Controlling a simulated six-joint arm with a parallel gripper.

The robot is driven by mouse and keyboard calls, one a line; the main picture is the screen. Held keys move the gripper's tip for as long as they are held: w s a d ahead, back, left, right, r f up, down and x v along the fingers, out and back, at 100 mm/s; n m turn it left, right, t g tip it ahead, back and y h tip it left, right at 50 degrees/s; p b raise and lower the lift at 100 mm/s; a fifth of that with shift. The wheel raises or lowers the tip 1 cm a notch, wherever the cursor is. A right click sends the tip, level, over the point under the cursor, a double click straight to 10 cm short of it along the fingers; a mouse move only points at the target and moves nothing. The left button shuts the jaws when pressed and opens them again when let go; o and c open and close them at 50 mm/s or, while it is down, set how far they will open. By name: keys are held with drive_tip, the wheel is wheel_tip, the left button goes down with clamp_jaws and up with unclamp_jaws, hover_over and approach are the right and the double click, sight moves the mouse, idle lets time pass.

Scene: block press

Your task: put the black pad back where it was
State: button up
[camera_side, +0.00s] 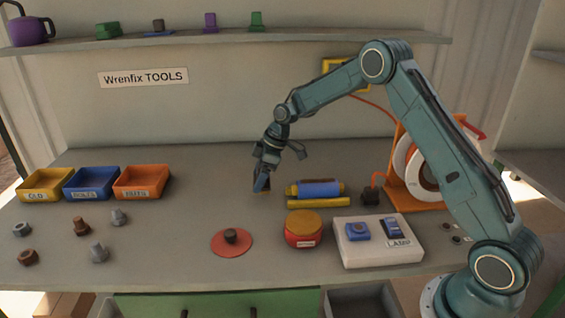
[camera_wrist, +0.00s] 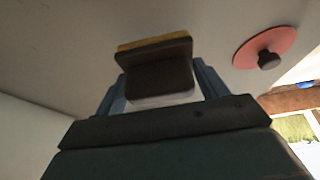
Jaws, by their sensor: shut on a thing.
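My gripper (camera_side: 262,183) hangs above the middle of the bench in the side view. In the wrist view its two blue fingers (camera_wrist: 160,85) are shut on the black pad (camera_wrist: 158,75), one finger on each side. The pad is a dark block with a tan-yellow layer along its far edge. In the side view the pad is mostly hidden by the fingers. I cannot tell the exact gap between pad and bench.
A red disc with a dark knob (camera_side: 218,248), a red tin with a tan top (camera_side: 304,235), a blue roller (camera_side: 318,188) by a yellow bar (camera_side: 318,203) and a white lamp box (camera_side: 378,252) stand nearby. Three bins (camera_side: 92,184) and loose bolts and nuts lie left. The bench between is clear.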

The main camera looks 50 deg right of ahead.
drive_tip(key=shift+f, duration=1.7)
drive_tip(key=shift+f, duration=0.15)
drive_tip(key=o, duration=0.9)
drive_tip(key=shift+o, duration=0.2)
drive_tip(key=v, duration=1.2)
drive_tip(key=shift+r, duration=0.25)
